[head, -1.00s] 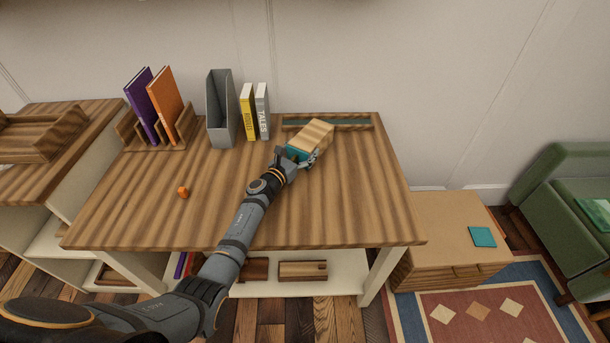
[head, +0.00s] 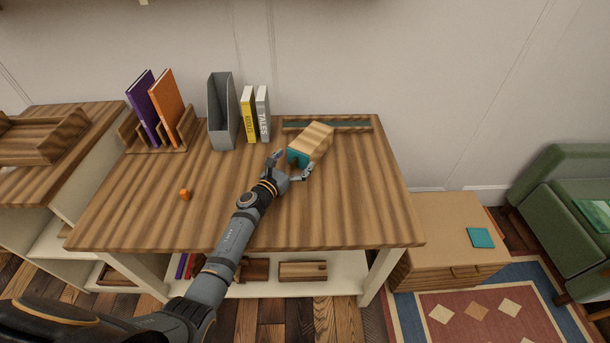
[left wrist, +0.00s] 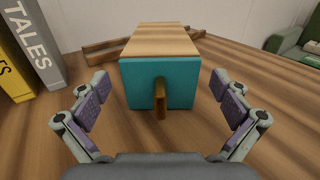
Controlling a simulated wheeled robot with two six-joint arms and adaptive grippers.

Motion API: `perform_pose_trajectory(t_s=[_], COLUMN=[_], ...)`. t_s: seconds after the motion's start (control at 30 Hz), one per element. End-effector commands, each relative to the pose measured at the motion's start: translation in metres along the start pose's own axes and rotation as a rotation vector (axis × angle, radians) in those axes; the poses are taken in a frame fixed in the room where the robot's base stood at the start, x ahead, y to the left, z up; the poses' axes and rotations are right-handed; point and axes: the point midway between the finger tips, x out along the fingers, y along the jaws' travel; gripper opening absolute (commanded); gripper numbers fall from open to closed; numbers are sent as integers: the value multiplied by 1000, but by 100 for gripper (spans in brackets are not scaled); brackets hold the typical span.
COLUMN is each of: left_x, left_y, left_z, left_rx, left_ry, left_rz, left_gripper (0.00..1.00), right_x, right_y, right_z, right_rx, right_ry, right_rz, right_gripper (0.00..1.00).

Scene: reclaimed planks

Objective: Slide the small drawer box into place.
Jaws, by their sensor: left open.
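The small drawer box (head: 315,139) is a light wood block standing on the plank desk, in front of a low tray at the back edge. Its teal drawer front (head: 297,157) faces my left arm. In the left wrist view the teal drawer front (left wrist: 174,84) carries a small upright wooden handle (left wrist: 160,97). The front looks level with the casing, but I cannot tell if a small gap is left. My left gripper (head: 290,167) is open and empty, just short of the front. Its fingers (left wrist: 163,103) are spread either side of the handle, touching nothing.
A yellow book and a grey book (head: 262,114) stand left of the box, beside a grey file holder (head: 221,112). A low wooden tray (head: 352,125) lies behind it. A small orange object (head: 185,194) sits on the left of the desk (head: 330,215). The desk's front right is clear.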

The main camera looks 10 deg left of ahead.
Motion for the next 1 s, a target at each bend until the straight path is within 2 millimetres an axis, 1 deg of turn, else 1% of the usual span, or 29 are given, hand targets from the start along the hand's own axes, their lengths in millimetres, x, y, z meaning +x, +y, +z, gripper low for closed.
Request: perform_pose_trajectory(t_s=[0.03,0.1,0.2,0.57,0.7,0.77,0.87,1.0], left_x=[-9,-19,-27,-28,-34,-43,-65,-101], left_y=[0,0,0,0,0,0,0,0], left_z=[1,0,0,0,-2,-2,-2,-2], left_rx=[0,1,1,0,1,1,3,2], left_ry=[2,2,1,0,2,3,4,6], left_rz=[-1,0,0,0,0,0,-1,-1], left_gripper=[100,100,100,100,100,100,100,100], right_x=[-4,-4,-5,-5,-4,-4,-4,-4], right_y=[0,0,0,0,2,1,1,1], right_z=[0,0,0,0,0,0,0,0], right_rx=[0,0,0,0,0,0,0,0], right_ry=[0,0,0,0,0,0,0,0], right_rz=[0,0,0,0,1,1,1,0], right_gripper=[100,100,100,100,100,100,100,100])
